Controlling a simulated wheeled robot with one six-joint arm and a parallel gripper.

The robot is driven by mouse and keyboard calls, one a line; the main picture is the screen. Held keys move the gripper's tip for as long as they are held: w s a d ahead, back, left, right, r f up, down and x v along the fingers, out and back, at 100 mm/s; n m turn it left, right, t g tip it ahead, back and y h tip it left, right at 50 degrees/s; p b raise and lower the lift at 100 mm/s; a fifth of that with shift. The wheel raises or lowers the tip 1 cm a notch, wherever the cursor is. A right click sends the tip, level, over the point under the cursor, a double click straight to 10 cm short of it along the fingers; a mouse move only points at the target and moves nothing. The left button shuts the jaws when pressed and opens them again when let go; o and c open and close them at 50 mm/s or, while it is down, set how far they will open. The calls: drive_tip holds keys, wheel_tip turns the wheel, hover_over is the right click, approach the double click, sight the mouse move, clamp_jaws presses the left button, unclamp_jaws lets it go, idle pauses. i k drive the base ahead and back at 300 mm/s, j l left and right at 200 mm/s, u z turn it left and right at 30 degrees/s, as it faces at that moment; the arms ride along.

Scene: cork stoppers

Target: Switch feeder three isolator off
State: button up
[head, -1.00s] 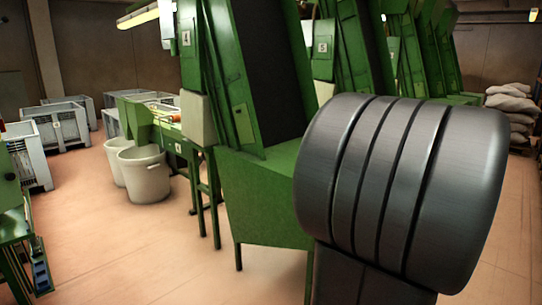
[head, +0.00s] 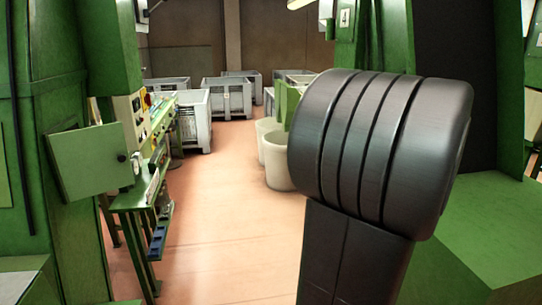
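No label for feeder three is readable, and I cannot tell which control is its isolator. At the left, a green metal panel (head: 88,160), perhaps an open cabinet door, stands out beside the green machine, with a small dark knob at its right edge. Just right of it is a small pale fitting with a dark part (head: 137,163). Behind these, a cream control panel (head: 134,117) carries a red button (head: 148,99) and small coloured parts. My gripper is not in view; a large dark grooved link of my arm fills the middle right.
A green machine body (head: 40,120) stands close at the left, and a green machine base (head: 485,235) at the right. Between them is open reddish floor (head: 215,230). White tubs (head: 277,165) and grey crates (head: 227,97) stand farther back.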

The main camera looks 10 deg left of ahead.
sight(147, 99)
drive_tip(key=i+j+u, duration=0.15)
drive_tip(key=i+u, duration=0.25)
drive_tip(key=i, duration=0.45)
drive_tip(key=i+l+u, duration=0.1)
drive_tip(key=i+u, duration=0.25)
drive_tip(key=i, duration=0.5)
drive_tip(key=i+j+u, duration=0.3)
drive_tip(key=i, duration=0.6)
drive_tip(key=i+u, duration=0.35)
drive_tip(key=i, duration=0.6)
